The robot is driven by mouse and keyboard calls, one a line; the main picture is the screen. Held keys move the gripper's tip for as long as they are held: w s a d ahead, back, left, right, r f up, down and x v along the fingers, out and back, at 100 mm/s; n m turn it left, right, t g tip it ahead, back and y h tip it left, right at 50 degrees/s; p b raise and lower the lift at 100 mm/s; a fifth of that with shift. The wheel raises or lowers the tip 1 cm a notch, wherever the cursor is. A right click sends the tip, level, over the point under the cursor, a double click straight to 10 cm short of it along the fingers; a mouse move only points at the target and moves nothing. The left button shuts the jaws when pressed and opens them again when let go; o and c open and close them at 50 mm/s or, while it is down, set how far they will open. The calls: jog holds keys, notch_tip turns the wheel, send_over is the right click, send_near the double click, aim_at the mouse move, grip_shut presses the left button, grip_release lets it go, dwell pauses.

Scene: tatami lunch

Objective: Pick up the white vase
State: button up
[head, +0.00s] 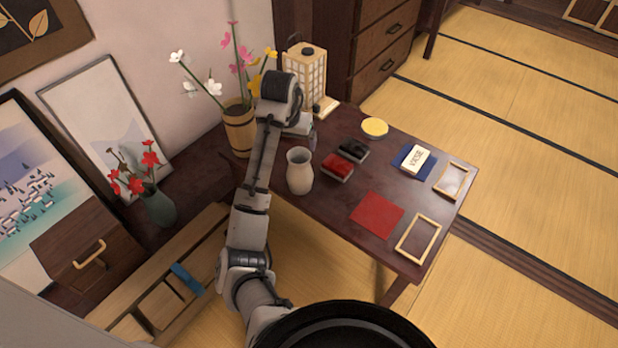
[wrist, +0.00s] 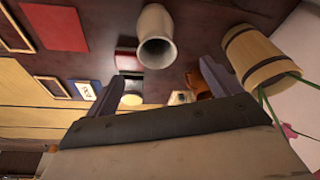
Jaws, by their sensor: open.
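The white vase (head: 299,178) stands upright on the dark low table, near its left edge in the head view. In the wrist view the vase (wrist: 155,22) shows its open mouth at the top centre. My gripper (head: 306,134) is just behind the vase in the head view, where its fingers are mostly hidden. In the wrist view my gripper (wrist: 158,84) has its two fingers spread wide apart. The vase is beyond the fingers there, not visibly between them, and nothing is held.
A wooden bucket (head: 240,134) with flowers stands close left of my gripper. A paper lantern (head: 306,76) is behind it. Red and black boxes (head: 338,168) lie right of the vase. A red square (head: 377,215), small frames and a yellow round item (head: 375,127) lie further right.

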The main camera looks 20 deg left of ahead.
send_near(300, 162)
jog(key=shift+s+d+f, duration=0.1)
jog(key=shift+s+f, duration=0.7)
jog(key=shift+d+x, duration=0.15)
jog(key=shift+x, duration=1.1)
jog(key=shift+d+x, duration=0.15)
jog(key=shift+x, duration=1.15)
jog(key=shift+w, duration=0.2)
jog(key=shift+r, duration=0.1)
jog(key=c, duration=1.8)
